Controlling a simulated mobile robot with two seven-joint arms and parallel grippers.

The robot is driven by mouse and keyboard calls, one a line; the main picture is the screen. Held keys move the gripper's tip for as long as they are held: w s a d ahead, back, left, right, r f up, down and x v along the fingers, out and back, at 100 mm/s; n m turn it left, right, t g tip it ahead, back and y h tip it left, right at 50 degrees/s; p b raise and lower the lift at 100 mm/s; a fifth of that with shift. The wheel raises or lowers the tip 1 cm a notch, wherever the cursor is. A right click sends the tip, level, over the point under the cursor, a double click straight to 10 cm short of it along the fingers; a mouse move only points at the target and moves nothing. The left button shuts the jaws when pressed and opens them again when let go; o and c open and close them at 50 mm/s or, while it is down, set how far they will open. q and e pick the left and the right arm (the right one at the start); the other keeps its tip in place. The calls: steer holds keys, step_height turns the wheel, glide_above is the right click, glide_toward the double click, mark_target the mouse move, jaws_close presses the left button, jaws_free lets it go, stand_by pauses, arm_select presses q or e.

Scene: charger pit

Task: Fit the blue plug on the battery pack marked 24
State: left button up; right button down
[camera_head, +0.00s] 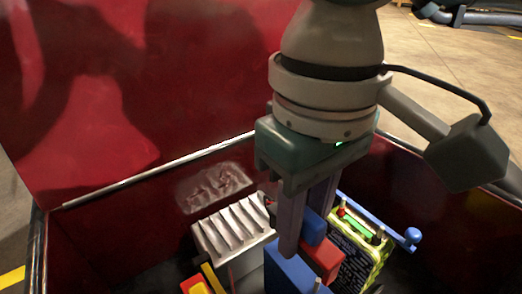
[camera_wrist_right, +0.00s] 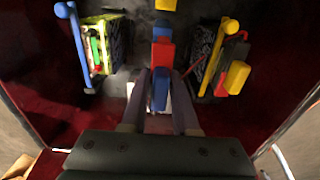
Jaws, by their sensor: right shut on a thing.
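My right gripper (camera_head: 306,215) reaches down into a dark red bin, its fingers shut on a blue block that I take for the blue plug (camera_head: 313,227). In the right wrist view, the blue plug (camera_wrist_right: 160,90) sits between the fingertips of the right gripper (camera_wrist_right: 160,112), and a red block (camera_wrist_right: 162,53) adjoins it. A yellow-green battery pack (camera_head: 358,255) with a blue bar (camera_head: 378,222) stands to the right, apart from the plug. Another dark pack with a yellow bar (camera_wrist_right: 211,58) shows in the wrist view. I cannot read a 24. My left gripper is out of view.
A silver finned block (camera_head: 235,232) stands left of the fingers. Another blue block (camera_head: 288,272) is in front of them. The bin's red back wall (camera_head: 120,190) and metal-edged rim bound the space. Concrete floor (camera_head: 450,70) lies beyond.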

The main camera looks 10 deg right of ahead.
mark_target(295, 267)
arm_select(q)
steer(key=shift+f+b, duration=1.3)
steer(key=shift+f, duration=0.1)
arm_select(e)
steer(key=shift+f, duration=1.45)
steer(key=shift+f, duration=0.6)
steer(key=c, duration=0.6)
jaws_free()
steer(key=shift+r, duration=0.1)
